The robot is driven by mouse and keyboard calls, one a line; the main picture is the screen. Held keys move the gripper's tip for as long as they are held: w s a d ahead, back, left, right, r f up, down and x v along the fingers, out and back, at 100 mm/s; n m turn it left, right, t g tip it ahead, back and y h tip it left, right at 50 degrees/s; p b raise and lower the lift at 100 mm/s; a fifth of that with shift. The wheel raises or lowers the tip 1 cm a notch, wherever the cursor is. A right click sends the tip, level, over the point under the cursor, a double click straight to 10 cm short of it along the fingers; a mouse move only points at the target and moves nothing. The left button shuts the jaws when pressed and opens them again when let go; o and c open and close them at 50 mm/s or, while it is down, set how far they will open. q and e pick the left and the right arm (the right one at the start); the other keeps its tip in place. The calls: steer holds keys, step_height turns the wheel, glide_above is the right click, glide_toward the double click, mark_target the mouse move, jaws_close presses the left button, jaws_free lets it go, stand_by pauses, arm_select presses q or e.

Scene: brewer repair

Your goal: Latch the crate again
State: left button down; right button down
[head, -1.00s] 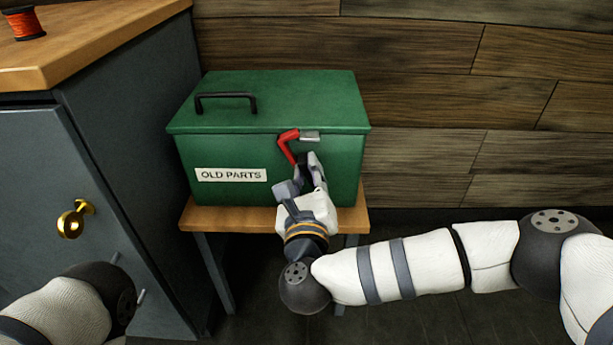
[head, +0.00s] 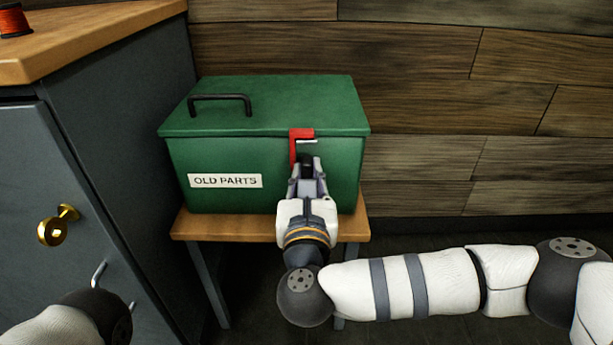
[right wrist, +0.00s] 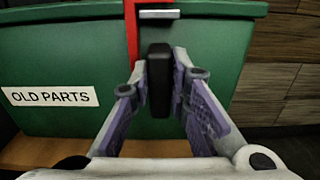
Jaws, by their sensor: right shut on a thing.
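The green crate (head: 225,160), labelled OLD PARTS, has its lid down flat. On its front right are a red latch (head: 293,150) and a small grey metal catch (head: 306,141). The red latch stands upright against the front, its top beside and over the catch; it also shows in the right wrist view (right wrist: 132,30). My right gripper (head: 306,168) is in front of the latch, shut on a black grip (right wrist: 160,80). The fingers hide how the grip joins the red part. My left gripper is out of view; only part of that arm shows at lower left.
The crate stands on a small wooden stand (head: 215,228). A grey cabinet (head: 125,130) with a brass knob (head: 58,225) is close on the left, with an orange spool (head: 14,20) on its top. A plank wall (head: 440,100) is behind; the right side is free.

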steer(key=c, duration=1.5)
jaws_free()
steer(key=s, duration=1.2)
